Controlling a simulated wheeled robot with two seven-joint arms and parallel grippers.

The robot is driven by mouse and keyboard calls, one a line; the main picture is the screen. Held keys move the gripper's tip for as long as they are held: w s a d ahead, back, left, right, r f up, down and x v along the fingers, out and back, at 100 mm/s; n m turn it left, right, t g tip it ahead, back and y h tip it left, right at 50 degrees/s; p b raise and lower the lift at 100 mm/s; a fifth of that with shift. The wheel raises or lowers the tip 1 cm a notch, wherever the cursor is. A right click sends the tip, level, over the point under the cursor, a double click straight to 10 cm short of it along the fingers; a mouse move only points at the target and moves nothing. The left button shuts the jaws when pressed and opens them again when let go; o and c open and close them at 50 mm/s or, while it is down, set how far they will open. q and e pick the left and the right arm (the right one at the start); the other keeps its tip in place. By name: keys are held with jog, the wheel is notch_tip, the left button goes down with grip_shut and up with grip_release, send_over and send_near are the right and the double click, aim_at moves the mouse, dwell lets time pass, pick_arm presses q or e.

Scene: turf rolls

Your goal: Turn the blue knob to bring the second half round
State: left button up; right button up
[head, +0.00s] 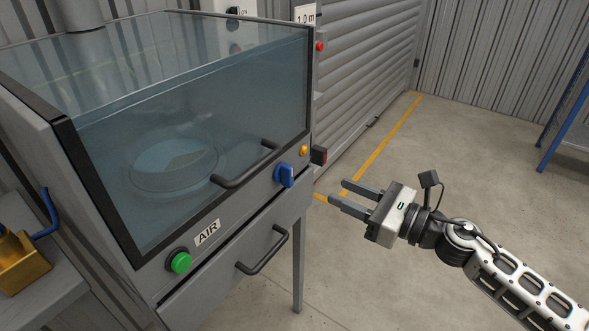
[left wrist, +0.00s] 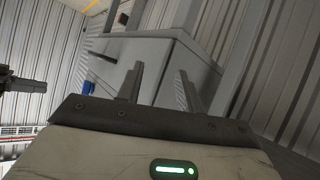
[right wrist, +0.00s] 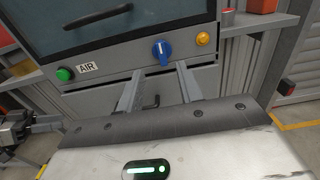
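The blue knob (head: 285,175) sits on the front panel of a grey cabinet, below the right end of the glass hood. In the right wrist view the blue knob (right wrist: 163,51) has its grip standing close to upright, just beyond the fingertips. My right gripper (head: 338,192) is open and empty, to the right of the knob and apart from it. Its two fingers also show in the right wrist view (right wrist: 158,78). My left gripper (left wrist: 160,82) is open and empty in the left wrist view. It is out of the head view.
The cabinet has a green button (head: 180,262), an AIR label (head: 207,233), an amber button (head: 303,150), a hood handle (head: 246,166) and a drawer handle (head: 263,251). Inside the hood is a round plate (head: 172,165). Open concrete floor (head: 480,170) lies to the right.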

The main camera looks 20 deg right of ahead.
aim_at(292, 170)
jog(key=p+x, duration=0.2)
jog(key=x, duration=1)
jog(key=shift+a, duration=0.1)
grip_shut()
